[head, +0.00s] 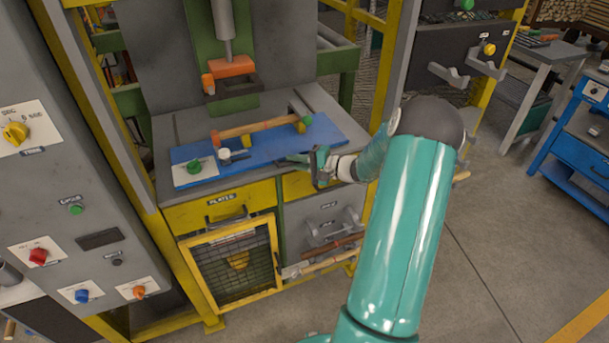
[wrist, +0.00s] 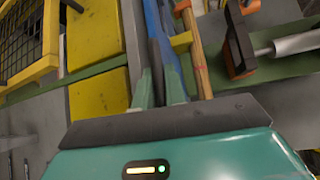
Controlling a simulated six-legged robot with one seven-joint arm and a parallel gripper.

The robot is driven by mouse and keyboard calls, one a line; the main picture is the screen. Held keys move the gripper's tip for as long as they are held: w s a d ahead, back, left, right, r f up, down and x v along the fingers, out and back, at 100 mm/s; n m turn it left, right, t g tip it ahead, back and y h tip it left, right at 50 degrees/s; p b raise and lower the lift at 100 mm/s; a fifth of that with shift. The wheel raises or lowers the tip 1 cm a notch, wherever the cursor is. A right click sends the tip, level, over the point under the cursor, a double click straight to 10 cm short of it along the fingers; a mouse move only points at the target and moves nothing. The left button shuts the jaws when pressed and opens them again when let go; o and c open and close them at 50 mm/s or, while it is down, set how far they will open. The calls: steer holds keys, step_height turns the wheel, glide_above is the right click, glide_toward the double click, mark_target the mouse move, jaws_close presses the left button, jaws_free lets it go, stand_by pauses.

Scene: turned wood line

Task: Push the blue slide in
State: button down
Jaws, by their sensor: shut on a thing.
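The blue slide (head: 268,148) is a flat blue plate on the grey press table in the head view. It lies partly forward of the press head, near the table's front edge. A wooden bar (head: 258,128) rests across it between small end blocks. My gripper (head: 300,162) is at the slide's front edge, reaching in from the right. The exact contact is hidden between the fingers. The wooden bar (wrist: 197,45) shows beside it.
An orange press head (head: 231,67) hangs above and behind the slide. A pale plate with a green button (head: 194,167) is at the slide's left end. Yellow drawers (head: 220,207) and a mesh door (head: 236,262) are below. A yellow post (head: 384,70) stands close right.

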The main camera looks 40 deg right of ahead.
mark_target(284, 154)
steer(key=shift+w+d, duration=0.3)
steer(key=shift+w, duration=0.6)
steer(key=shift+w+d, duration=0.25)
steer(key=shift+w, duration=0.6)
steer(key=c, duration=1.5)
jaws_free()
steer(key=shift+o, duration=0.2)
steer(key=shift+s+f, duration=0.1)
steer(key=shift+s+a, duration=0.1)
steer(key=shift+s, duration=0.05)
steer(key=s+a, duration=0.3)
steer(key=s, duration=0.7)
steer(key=s+a, duration=0.2)
steer(key=s, duration=0.7)
steer(key=v, duration=1.2)
steer(key=shift+s+d+r, duration=0.2)
steer(key=shift+s+r, duration=0.05)
steer(key=shift+s, duration=0.05)
